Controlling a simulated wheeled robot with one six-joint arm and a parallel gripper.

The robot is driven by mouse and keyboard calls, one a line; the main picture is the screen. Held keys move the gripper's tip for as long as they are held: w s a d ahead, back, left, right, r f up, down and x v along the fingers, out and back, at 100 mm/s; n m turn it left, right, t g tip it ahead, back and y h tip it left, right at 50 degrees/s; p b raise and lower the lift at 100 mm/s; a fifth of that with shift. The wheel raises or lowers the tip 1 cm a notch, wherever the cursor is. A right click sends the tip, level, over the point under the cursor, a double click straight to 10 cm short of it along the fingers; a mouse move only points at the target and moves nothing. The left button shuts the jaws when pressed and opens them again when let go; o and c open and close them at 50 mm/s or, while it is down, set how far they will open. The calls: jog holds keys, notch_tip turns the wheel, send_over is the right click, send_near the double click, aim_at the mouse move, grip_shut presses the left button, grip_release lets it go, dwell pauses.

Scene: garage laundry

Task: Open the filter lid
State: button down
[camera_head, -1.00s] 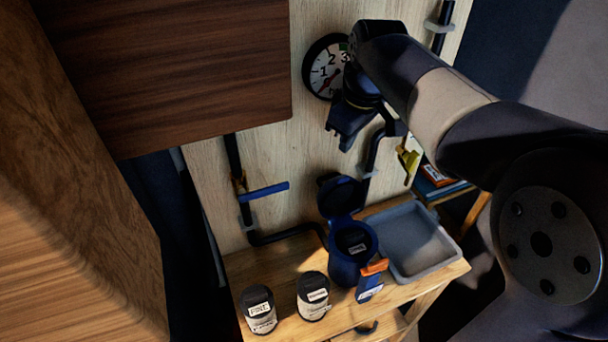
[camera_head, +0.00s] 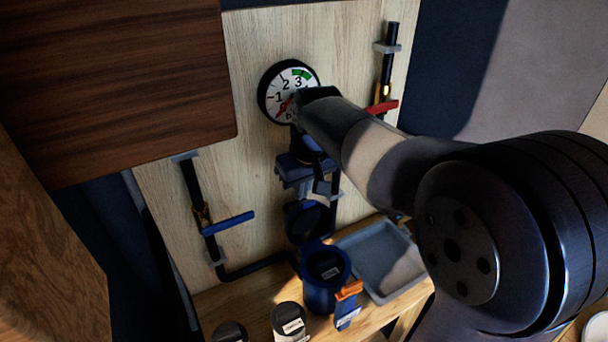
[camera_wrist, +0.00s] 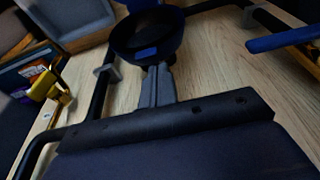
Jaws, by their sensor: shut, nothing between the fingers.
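The blue filter housing (camera_head: 326,287) stands on the wooden bench, its top open with a dark labelled cartridge (camera_head: 325,264) inside. Its round dark lid (camera_head: 307,222) is swung up and back, standing behind the housing mouth. In the wrist view the lid (camera_wrist: 147,38) shows as a dark round cup with a blue patch. My gripper (camera_head: 306,190) is just above the lid in the head view. In the wrist view its fingers (camera_wrist: 157,72) are together and empty, with their tips at the lid's edge. I cannot tell whether they touch it.
An orange-topped clip (camera_head: 348,300) is at the housing's front right. A grey tray (camera_head: 372,290) sits to the right, dark-capped canisters (camera_head: 289,322) at front left. Pipes, a blue lever (camera_head: 229,223), a red lever (camera_head: 382,107) and a gauge (camera_head: 284,85) are on the wall panel.

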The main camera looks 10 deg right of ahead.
jog(key=shift+w+f, duration=0.15)
jog(key=shift+f, duration=0.55)
jog(key=s, duration=0.1)
jog(key=s+d, duration=0.1)
jog(key=shift+s+r, duration=0.1)
jog(key=shift+s, duration=0.25)
jog(key=shift+r, duration=0.2)
